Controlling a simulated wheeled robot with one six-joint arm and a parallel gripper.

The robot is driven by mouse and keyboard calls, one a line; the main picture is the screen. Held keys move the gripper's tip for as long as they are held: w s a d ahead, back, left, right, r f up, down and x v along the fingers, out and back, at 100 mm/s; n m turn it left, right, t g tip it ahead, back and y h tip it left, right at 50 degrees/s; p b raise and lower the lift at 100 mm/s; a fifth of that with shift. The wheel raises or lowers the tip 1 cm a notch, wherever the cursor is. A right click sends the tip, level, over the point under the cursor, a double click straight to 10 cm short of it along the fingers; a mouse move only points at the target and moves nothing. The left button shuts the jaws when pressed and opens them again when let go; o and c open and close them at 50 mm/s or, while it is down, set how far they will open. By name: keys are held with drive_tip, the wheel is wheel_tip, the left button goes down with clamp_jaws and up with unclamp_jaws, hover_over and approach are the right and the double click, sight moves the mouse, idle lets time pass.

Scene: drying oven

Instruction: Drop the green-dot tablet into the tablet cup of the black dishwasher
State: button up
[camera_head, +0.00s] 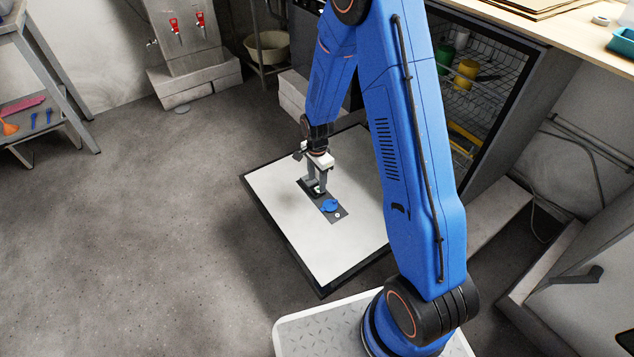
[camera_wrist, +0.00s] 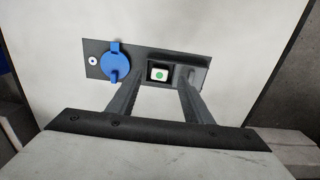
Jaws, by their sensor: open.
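The green-dot tablet (camera_wrist: 160,74) is white with a green dot and sits inside the square dark tablet cup (camera_wrist: 151,66) in the wrist view. The cup is set in a grey dispenser panel (camera_wrist: 97,47) on the white inside of the lowered dishwasher door (camera_head: 285,220). A round blue cap (camera_wrist: 115,66) lies beside the cup on the panel; it also shows in the head view (camera_head: 330,205). My gripper (camera_wrist: 161,80) is open, its fingers on either side of the cup, with nothing held. In the head view my gripper (camera_head: 316,190) is low over the panel.
The dishwasher's open interior holds wire racks (camera_head: 485,85) with a yellow cup (camera_head: 466,73) and a green cup (camera_head: 461,38). A wooden counter (camera_head: 560,40) is above. Grey floor (camera_head: 150,220) left of the door is clear.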

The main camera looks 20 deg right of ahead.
wheel_tip(320, 180, up, 16)
idle(0.5)
drive_tip(key=shift+f, duration=0.1)
idle(0.5)
